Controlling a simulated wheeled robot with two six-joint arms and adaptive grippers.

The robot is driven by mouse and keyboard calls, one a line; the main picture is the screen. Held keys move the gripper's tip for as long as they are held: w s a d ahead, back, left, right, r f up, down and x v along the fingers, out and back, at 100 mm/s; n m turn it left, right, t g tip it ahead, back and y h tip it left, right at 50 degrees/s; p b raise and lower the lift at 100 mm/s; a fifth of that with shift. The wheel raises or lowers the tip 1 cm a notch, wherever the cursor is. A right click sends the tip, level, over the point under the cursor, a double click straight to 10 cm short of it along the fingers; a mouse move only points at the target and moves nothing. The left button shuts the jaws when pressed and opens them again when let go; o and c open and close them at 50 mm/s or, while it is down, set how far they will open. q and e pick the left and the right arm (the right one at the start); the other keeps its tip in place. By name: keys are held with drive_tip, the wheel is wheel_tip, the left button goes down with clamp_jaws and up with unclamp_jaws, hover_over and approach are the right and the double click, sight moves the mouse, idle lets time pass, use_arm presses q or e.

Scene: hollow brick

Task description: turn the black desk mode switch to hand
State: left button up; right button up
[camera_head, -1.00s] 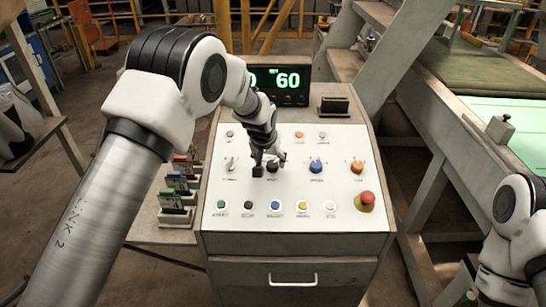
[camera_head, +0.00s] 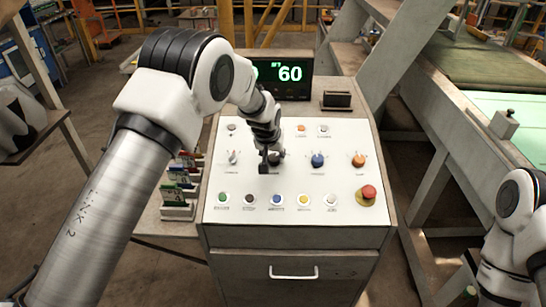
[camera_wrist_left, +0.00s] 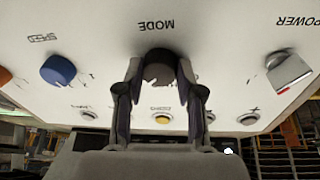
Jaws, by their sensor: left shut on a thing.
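The black mode switch (camera_wrist_left: 158,72) is a round dark knob on the sloping white panel, under the upside-down label MODE in the left wrist view. My left gripper (camera_wrist_left: 160,82) has one finger on each side of it and is shut on it. In the head view the left gripper (camera_head: 268,161) is over the panel's middle row and largely hides the knob. Which way the knob points cannot be made out. My right gripper is out of view; only part of the right arm shows at the right edge.
A blue knob (camera_head: 318,160) and an orange knob (camera_head: 358,160) stand right of the gripper, a silver power knob (camera_head: 234,157) left. Coloured buttons (camera_head: 276,199) line the front, with a red mushroom button (camera_head: 368,192) at right. A display (camera_head: 284,75) reading 60 stands behind.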

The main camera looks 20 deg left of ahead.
use_arm(q)
drive_tip(key=n+b, duration=0.4)
drive_tip(key=b, duration=0.1)
drive_tip(key=n+y+b, duration=0.1)
drive_tip(key=n+b, duration=0.1)
drive_tip(key=shift+d+f+n, duration=0.1)
drive_tip(key=shift+f+n, duration=0.25)
drive_tip(key=shift+n, duration=0.05)
drive_tip(key=shift+s+r+n+b, duration=0.1)
drive_tip(key=shift+r+n+b, duration=0.1)
drive_tip(key=shift+n+b, duration=1.1)
drive_tip(key=o, duration=1)
drive_tip(key=shift+o, duration=0.8)
